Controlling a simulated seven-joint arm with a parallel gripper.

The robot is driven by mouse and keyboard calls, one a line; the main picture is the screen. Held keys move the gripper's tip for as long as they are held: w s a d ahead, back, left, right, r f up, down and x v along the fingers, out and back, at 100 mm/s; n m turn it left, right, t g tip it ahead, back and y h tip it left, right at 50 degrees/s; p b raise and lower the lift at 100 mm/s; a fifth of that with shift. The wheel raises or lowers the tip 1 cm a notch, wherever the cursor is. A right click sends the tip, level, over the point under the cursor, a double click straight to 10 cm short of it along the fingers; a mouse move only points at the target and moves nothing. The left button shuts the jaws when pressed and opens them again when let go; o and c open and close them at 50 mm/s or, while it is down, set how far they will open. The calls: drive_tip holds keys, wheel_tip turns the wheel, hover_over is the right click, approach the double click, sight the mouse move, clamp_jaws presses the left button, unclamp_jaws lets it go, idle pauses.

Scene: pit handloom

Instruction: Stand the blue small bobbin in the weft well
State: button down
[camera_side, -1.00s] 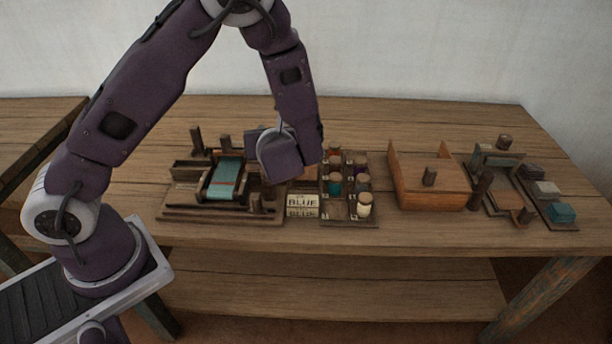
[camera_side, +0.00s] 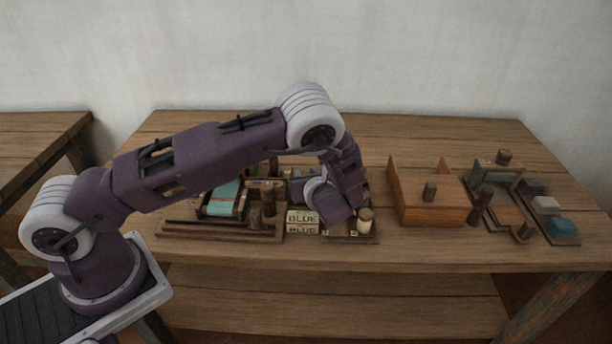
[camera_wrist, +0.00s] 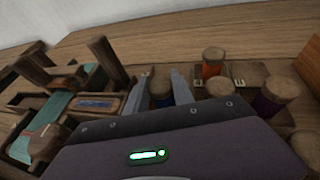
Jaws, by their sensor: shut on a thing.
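In the wrist view my gripper (camera_wrist: 162,76) is shut on a small blue bobbin (camera_wrist: 160,90) with a brown top, its body between the two fingers. In the side view my wrist hides the fingers and this bobbin, over the bobbin rack (camera_side: 352,239). I cannot tell whether the bobbin is clear of the rack. The loom with teal cloth (camera_side: 224,198) stands left of the rack; it also shows at the left of the wrist view (camera_wrist: 50,112). I cannot single out the weft well in these frames.
An orange bobbin (camera_wrist: 213,64) and a purple bobbin (camera_wrist: 273,100) stand close right of my fingers. A cream bobbin (camera_side: 364,224) stands at the rack's front right. A wooden box (camera_side: 432,210) stands to the right.

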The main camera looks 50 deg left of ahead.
drive_tip(key=c, duration=1.1)
unclamp_jaws()
drive_tip(key=shift+f, duration=0.1)
drive_tip(key=v, duration=1.2)
drive_tip(key=s+a+r+n+g+h, duration=0.4)
drive_tip(key=s+r+n+g+h, duration=0.1)
drive_tip(key=s+r+n, duration=0.9)
drive_tip(key=s+d+r+n+t+h, duration=0.1)
drive_tip(key=s+d+r+n+h, duration=0.1)
drive_tip(key=s+r+n, duration=0.1)
drive_tip(key=s+d+r+n+t+h, duration=0.1)
drive_tip(key=s+d+r+n+h, duration=0.1)
drive_tip(key=s, duration=0.4)
drive_tip(key=s+d+r+n+t+h, duration=0.1)
drive_tip(key=s+d+r+n+h, duration=0.1)
drive_tip(key=s+n, duration=0.3)
drive_tip(key=shift+r+t+h, duration=0.4)
drive_tip(key=shift+r, duration=0.45)
